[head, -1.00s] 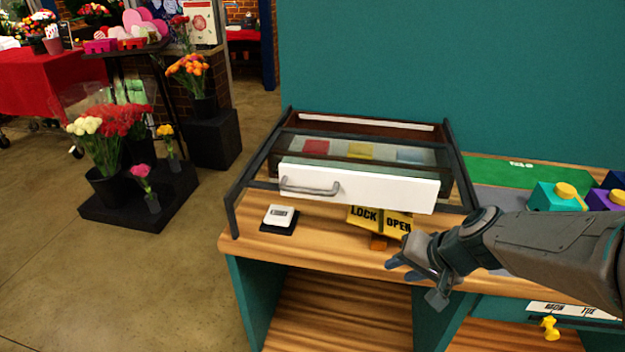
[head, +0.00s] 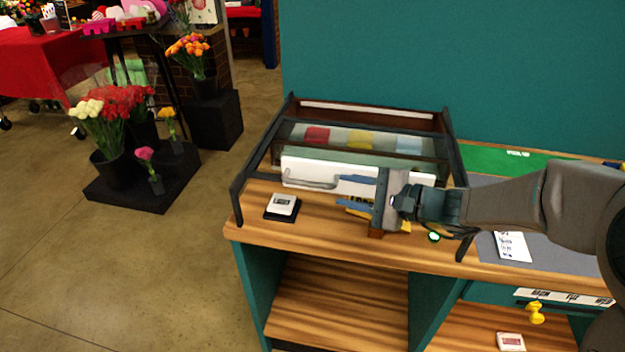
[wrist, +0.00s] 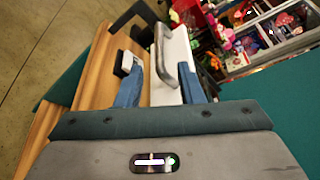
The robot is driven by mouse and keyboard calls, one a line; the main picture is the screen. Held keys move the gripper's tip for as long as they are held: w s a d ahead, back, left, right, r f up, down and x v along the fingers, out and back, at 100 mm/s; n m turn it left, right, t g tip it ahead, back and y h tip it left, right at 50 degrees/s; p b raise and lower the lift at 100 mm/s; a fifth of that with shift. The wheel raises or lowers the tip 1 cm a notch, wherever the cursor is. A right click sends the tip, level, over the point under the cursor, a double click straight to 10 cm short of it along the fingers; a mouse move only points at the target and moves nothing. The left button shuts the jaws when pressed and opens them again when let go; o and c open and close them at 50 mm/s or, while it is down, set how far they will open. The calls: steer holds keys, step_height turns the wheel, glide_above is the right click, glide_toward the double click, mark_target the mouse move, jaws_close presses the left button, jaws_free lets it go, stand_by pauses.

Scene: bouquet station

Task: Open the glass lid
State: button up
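The glass lid (head: 340,140) covers a dark-framed case on the wooden counter. Red, yellow and blue patches show through it, and it looks shut. A white front panel (head: 300,167) below it carries a grey bar handle (head: 310,183), which also shows in the wrist view (wrist: 165,55). My gripper (head: 352,192) is open and empty, its blue fingers pointing left in front of the panel's right part. In the wrist view my gripper (wrist: 162,92) has the handle ahead between its fingers, apart from them. The yellow lock/open sign (head: 362,211) is mostly hidden behind my gripper.
A small white-topped device (head: 284,204) sits on the counter left of my gripper. Dark rails (head: 246,178) flank the case. A teal wall (head: 450,60) stands behind it. A grey mat (head: 550,232) with a white card lies at the right.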

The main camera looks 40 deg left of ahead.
mark_target(320, 186)
steer(key=p+x, duration=0.2)
steer(key=x, duration=0.7)
steer(key=shift+f, duration=0.1)
steer(key=shift+s, duration=0.1)
jaws_close()
